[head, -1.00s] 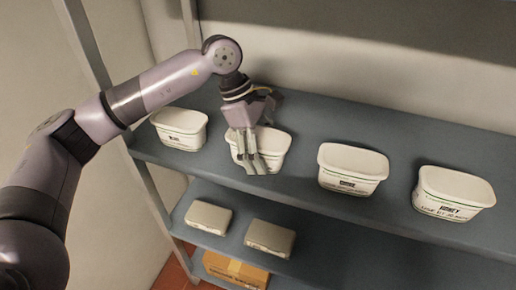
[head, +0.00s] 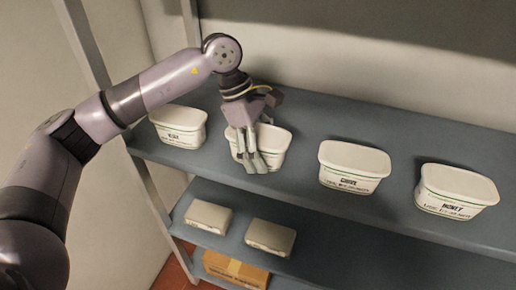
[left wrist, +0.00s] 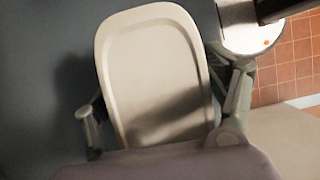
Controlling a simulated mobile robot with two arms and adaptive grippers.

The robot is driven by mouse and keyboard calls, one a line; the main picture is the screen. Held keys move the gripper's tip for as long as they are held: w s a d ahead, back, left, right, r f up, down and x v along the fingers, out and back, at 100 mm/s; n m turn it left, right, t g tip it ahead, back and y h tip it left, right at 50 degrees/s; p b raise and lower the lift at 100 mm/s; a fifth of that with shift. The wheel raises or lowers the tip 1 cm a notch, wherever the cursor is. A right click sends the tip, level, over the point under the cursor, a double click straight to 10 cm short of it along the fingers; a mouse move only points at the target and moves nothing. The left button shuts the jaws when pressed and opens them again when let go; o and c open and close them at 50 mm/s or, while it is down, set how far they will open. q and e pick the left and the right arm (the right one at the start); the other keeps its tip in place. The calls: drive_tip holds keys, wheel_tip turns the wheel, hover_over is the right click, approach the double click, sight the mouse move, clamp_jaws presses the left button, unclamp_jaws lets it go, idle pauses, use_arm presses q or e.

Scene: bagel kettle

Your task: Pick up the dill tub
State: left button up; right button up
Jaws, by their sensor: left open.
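Several white lidded tubs stand in a row on the upper shelf. My left gripper (head: 257,160) is open at the second tub from the left (head: 270,138), fingers pointing down. In the left wrist view the pale lid of this tub (left wrist: 158,70) lies between the spread fingers, one on each side. My gripper covers part of this tub's front in the head view, and I cannot read its label, so I cannot tell for sure that it is the dill tub. My right gripper is not in view.
The rightmost tub (head: 455,190) reads HONEY. Boxes (head: 208,217) stand on the lower shelf (head: 235,222). A shelf post (head: 155,195) rises at the left.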

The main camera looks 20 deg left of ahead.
use_arm(q)
drive_tip(key=c, duration=1.7)
